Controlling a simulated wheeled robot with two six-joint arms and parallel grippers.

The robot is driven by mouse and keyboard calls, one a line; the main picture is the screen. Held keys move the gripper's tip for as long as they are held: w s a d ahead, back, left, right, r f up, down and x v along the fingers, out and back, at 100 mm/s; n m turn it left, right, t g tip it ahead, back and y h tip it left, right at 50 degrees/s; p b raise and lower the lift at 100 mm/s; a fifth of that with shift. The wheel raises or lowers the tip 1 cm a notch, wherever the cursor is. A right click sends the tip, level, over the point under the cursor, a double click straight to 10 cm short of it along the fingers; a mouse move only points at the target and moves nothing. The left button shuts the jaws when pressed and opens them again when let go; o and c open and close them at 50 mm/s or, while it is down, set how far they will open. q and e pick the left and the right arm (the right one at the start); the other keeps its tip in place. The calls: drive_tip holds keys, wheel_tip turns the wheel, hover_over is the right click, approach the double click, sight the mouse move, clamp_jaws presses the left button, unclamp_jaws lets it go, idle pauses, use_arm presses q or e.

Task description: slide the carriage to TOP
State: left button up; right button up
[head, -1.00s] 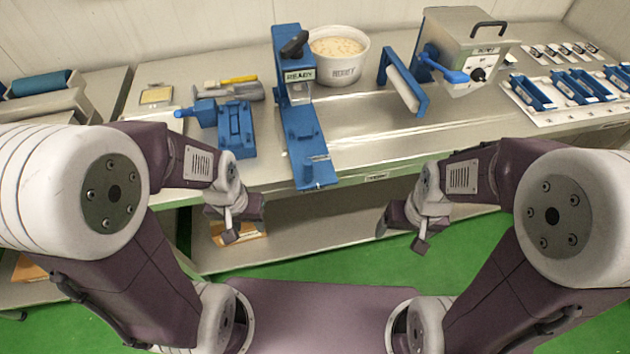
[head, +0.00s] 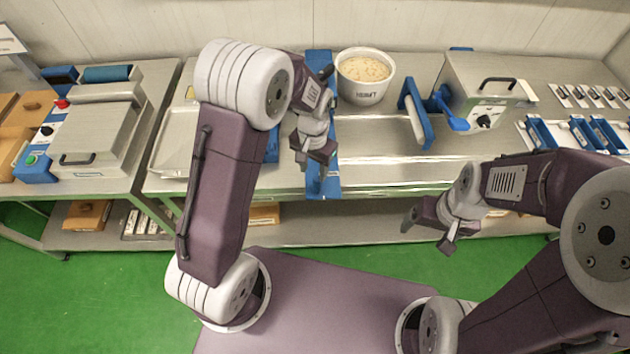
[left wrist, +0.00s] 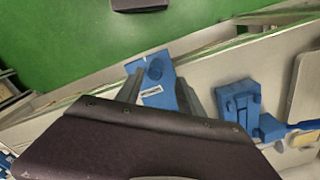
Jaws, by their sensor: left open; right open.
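The blue stand (head: 319,62) with a black lever (head: 326,73) rises at the bench's middle, and its long blue base (head: 328,186) reaches the front edge. My left arm covers much of it, and I cannot pick out the carriage. In the left wrist view the end of a blue part with a round knob and white label (left wrist: 151,92) shows between the fingers. My left gripper (head: 314,168) is open above the blue base; contact cannot be told. My right gripper (head: 428,232) is open and empty in front of the bench.
A white tub (head: 366,78) stands right of the stand. Further right are a blue-framed roller (head: 415,112) and a steel box with a blue lever (head: 487,90). A blue clamp (left wrist: 239,105) shows beside the stand in the left wrist view. Bare bench lies right of the base.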

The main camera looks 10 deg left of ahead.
sight(317, 186)
use_arm(q)
drive_tip(key=f, duration=0.1)
drive_tip(key=d+f, duration=0.1)
drive_tip(key=f, duration=0.1)
drive_tip(key=f+p, duration=0.1)
drive_tip(key=f, duration=0.1)
drive_tip(key=shift+w+d, duration=0.1)
drive_tip(key=shift+d, duration=0.15)
drive_tip(key=f, duration=0.3)
drive_tip(key=shift+a+f, duration=0.35)
drive_tip(key=shift+a, duration=0.05)
drive_tip(key=shift+d, duration=0.25)
drive_tip(key=c, duration=0.3)
clamp_jaws()
use_arm(e)
drive_tip(key=shift+w+d+r, duration=0.15)
drive_tip(key=shift+d+r, duration=0.35)
drive_tip(key=shift+r, duration=0.15)
